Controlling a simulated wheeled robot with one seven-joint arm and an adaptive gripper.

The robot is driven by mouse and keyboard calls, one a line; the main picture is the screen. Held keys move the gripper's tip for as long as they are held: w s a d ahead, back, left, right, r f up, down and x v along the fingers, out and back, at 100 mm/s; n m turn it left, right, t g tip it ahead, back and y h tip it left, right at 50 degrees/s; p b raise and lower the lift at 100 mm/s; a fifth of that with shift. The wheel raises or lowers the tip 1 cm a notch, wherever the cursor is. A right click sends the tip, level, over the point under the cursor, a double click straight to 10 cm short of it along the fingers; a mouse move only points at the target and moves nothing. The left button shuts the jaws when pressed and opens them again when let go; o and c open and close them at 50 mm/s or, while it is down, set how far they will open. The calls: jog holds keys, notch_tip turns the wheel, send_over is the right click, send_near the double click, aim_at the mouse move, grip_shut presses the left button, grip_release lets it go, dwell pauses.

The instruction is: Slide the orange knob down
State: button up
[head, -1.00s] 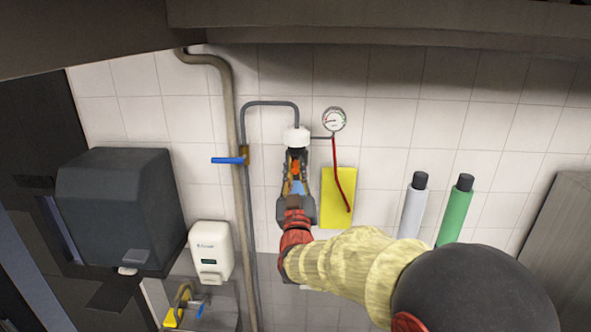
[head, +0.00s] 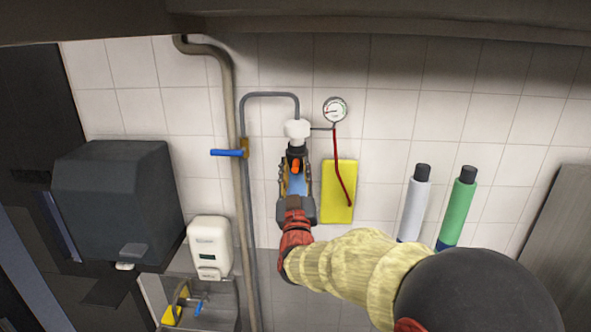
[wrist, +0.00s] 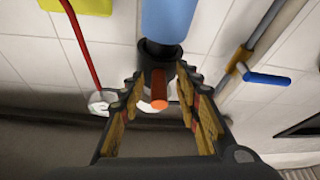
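The orange knob (head: 295,167) juts out from a dark collar at the top of a blue cylinder (head: 296,184) on the wall. In the wrist view, the knob (wrist: 158,103) shows as an orange round end on a stub, with the blue cylinder (wrist: 168,18) above it because that view is turned over. My gripper (head: 296,170) is open, its two fingers on either side of the cylinder and knob. In the wrist view, gaps show between the knob and the fingers of my gripper (wrist: 158,76). The gripper's body hides the cylinder's lower part in the head view.
A white fitting (head: 297,131) sits above the collar. A gauge (head: 335,110) with a red hose and a yellow panel (head: 338,205) are close on the right. A pipe with a blue handle (head: 228,153) is on the left. A soap dispenser (head: 209,247) is lower left.

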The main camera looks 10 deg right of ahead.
jog(key=v, duration=1.2)
